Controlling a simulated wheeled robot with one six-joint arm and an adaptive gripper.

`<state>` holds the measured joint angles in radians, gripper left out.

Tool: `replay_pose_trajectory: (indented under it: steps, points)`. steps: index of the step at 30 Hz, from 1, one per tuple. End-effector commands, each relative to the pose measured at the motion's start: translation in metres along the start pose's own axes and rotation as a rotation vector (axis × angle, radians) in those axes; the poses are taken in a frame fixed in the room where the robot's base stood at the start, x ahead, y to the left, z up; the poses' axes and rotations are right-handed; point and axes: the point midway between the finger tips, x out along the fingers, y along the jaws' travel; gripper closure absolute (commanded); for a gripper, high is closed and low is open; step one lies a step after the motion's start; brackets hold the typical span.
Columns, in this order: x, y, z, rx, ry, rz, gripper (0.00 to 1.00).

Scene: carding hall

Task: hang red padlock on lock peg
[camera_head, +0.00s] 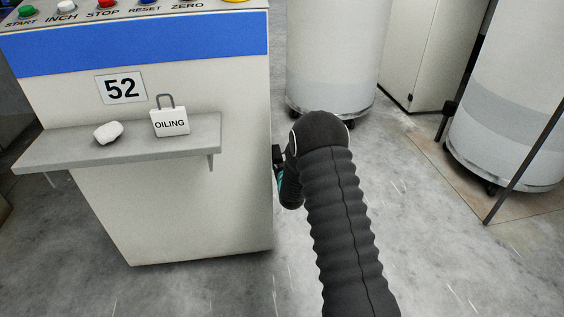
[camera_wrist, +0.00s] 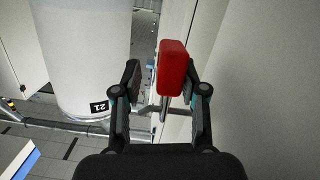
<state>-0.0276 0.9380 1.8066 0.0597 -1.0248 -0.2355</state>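In the wrist view a red padlock (camera_wrist: 173,68) shows between the fingers of my gripper (camera_wrist: 162,75). Its grey shackle (camera_wrist: 165,106) points toward the palm. A clear gap separates the left finger from the red body; the body overlaps the right finger in the picture. A thin grey peg (camera_wrist: 149,110) by the pale cabinet side crosses near the shackle. I cannot tell whether the shackle is around it. In the head view my gripper (camera_head: 279,165) is beside the console's right side, mostly behind my arm; padlock and peg are hidden there.
The console (camera_head: 185,215) has a shelf (camera_head: 60,152) with a white lump (camera_head: 108,132) and a white OILING padlock (camera_head: 170,122). White cylindrical cans (camera_head: 332,55) stand behind my arm and at the right (camera_head: 510,110).

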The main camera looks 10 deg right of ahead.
Motion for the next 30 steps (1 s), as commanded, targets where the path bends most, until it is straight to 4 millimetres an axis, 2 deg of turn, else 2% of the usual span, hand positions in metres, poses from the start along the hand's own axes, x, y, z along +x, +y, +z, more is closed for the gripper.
replay_pose_trajectory:
  steps: [8,13,17,27,30]
  points:
    - [0.0,0.0,0.001,0.0,-0.001,0.0,0.49]
    - [-0.009,0.0,0.0,0.0,0.0,0.0,0.49]
    - [-0.028,0.0,0.0,0.0,-0.001,-0.001,0.49]
    - [-0.093,0.0,0.0,0.0,-0.001,-0.001,0.49]
    - [-0.106,0.0,0.0,0.0,-0.001,0.0,0.49]
